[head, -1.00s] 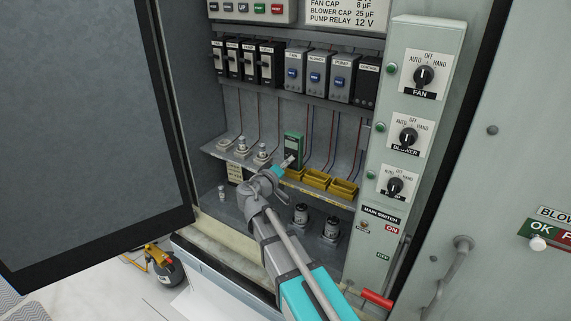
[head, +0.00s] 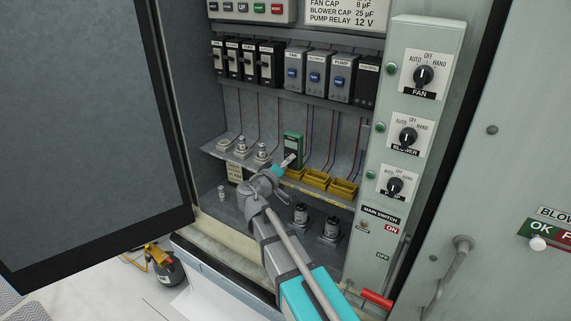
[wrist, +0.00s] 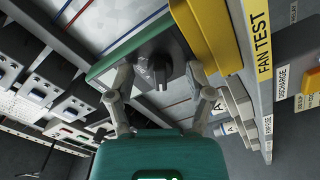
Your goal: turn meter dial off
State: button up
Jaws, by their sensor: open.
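The meter (head: 293,146) is a small green box standing on the shelf inside the cabinet, beside the yellow bins. In the wrist view its green edge (wrist: 107,66) and dark face show, with a grey dial (wrist: 157,71) standing out from it. My gripper (head: 287,163) is in front of the lower part of the meter in the head view. In the wrist view my gripper (wrist: 160,76) is open, with one finger on each side of the dial. I cannot tell whether either finger touches it. The dial's markings are not readable, and the head view hides the dial.
Yellow bins (head: 316,180) stand close at the meter's right. Metal posts (head: 241,147) are on the shelf at its left. Breakers (head: 292,76) and wires are above. A switch panel (head: 378,215) borders the right side, and the open cabinet door (head: 85,130) the left.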

jog(key=shift+s, duration=0.1)
jog(key=v, duration=1.2)
dwell(0.5)
